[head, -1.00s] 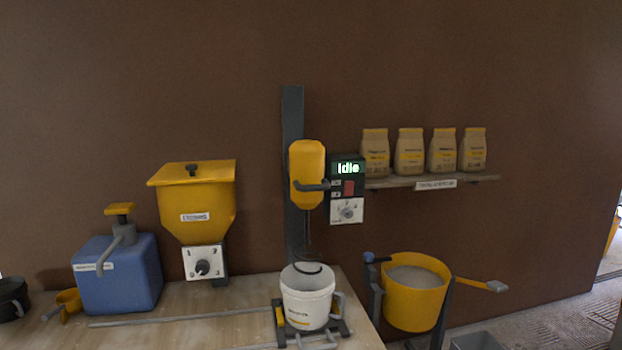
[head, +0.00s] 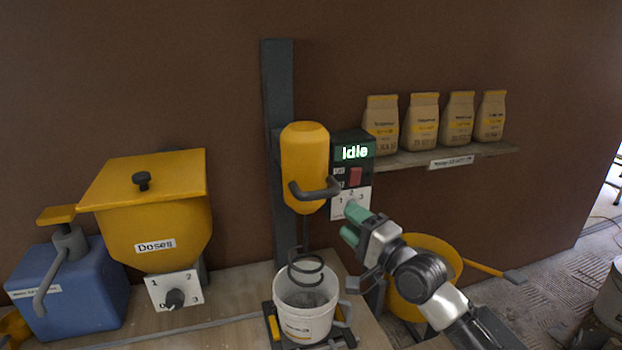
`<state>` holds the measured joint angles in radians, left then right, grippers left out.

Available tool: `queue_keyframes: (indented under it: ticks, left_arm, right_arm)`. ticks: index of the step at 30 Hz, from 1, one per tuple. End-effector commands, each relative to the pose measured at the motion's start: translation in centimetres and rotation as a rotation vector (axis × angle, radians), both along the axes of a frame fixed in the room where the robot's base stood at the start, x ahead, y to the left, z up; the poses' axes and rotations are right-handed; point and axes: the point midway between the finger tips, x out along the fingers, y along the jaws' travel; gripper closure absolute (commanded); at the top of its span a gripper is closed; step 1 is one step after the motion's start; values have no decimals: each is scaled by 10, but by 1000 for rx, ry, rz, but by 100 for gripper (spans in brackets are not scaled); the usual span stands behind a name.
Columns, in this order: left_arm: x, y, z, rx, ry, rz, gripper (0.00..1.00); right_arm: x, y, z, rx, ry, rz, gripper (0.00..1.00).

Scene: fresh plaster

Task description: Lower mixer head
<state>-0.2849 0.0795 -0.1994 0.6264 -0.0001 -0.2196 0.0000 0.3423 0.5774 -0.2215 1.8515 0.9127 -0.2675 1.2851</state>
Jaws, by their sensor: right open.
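The yellow mixer head (head: 305,160) is mounted on a dark upright post (head: 279,110). A dark curved handle (head: 318,190) sticks out from its front. A spiral whisk (head: 306,268) hangs below the head, its coils at the mouth of a white bucket (head: 304,318); its lowest part is hard to make out. My right gripper (head: 354,229) has green fingers and is open and empty. It is below and to the right of the handle, in front of the control panel's lower edge, and appears apart from the handle. My left gripper is out of view.
The control panel (head: 353,178) beside the head reads "Idle" and has a red button and a dial. A yellow hopper (head: 150,215) and blue container (head: 70,292) stand left. My right arm partly hides a yellow tub (head: 440,250). A shelf (head: 420,157) holds several bags.

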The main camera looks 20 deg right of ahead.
Motion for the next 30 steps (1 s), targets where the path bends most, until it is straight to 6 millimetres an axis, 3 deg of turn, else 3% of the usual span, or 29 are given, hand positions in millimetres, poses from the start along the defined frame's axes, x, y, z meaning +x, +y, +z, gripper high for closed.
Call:
queue_keyframes:
  ticks: [5,12,21,30]
  left_arm:
    - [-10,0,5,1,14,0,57]
    - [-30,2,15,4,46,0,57]
    - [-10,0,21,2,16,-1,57]
    - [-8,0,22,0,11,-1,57]
  right_arm:
    - [13,7,9,10,-3,7,52]
    - [55,27,17,8,-4,6,52]
    - [89,43,21,7,-2,5,52]
    - [95,46,21,5,-2,5,52]
